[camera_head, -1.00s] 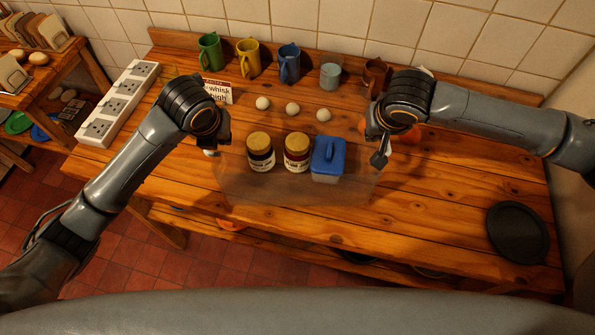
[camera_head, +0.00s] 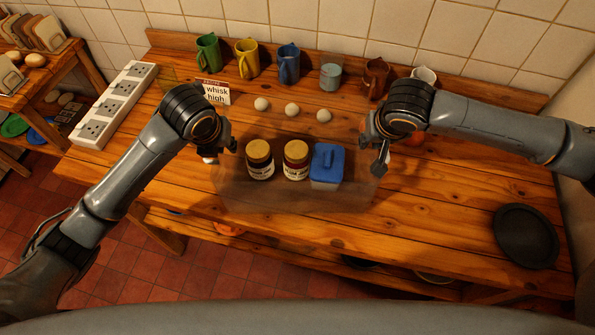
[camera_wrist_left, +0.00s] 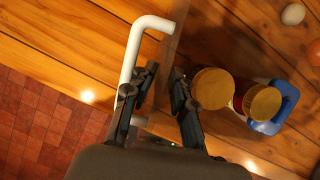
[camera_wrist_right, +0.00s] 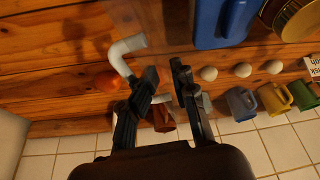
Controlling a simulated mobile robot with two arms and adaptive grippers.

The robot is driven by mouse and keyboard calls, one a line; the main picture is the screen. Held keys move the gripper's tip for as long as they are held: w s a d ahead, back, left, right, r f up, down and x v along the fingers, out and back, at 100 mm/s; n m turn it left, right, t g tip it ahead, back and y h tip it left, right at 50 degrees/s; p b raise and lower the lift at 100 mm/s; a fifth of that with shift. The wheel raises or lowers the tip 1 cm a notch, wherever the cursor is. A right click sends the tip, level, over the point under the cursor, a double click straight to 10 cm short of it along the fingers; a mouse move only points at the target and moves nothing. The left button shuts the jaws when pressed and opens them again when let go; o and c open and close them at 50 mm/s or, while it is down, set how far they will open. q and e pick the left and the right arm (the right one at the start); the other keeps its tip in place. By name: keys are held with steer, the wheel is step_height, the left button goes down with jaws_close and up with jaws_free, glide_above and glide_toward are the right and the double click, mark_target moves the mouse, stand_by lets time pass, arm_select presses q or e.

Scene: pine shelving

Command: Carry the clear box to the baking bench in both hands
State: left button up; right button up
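The clear box (camera_head: 295,203) is over the near middle of the wooden bench and is hard to make out against the wood. Two jars with yellow lids (camera_head: 260,150) (camera_head: 296,149) and a blue-lidded container (camera_head: 327,163) are inside it. My left gripper (camera_head: 229,140) is at the box's left side, at a white bar handle (camera_wrist_left: 132,62). My right gripper (camera_head: 378,150) is at the right side, at a matching handle (camera_wrist_right: 121,58). Both grippers look closed on the handles with a narrow gap between the fingers. The fingers partly hide the contact.
Three eggs (camera_head: 292,109) lie behind the box, with a row of mugs (camera_head: 288,64) at the back. A power strip (camera_head: 115,104) and a "whisk high" card (camera_head: 215,93) are at left. A dark round lid (camera_head: 526,237) lies at right. Bare wood lies between box and lid.

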arm_select(q)
steer(key=shift+a+r, duration=0.1)
steer(key=shift+a, duration=0.05)
arm_select(e)
steer(key=v, duration=1.2)
arm_select(q)
steer(key=v, duration=0.7)
steer(key=shift+s+r, duration=0.2)
steer(key=shift+r, duration=0.1)
arm_select(e)
steer(key=shift+a, duration=0.1)
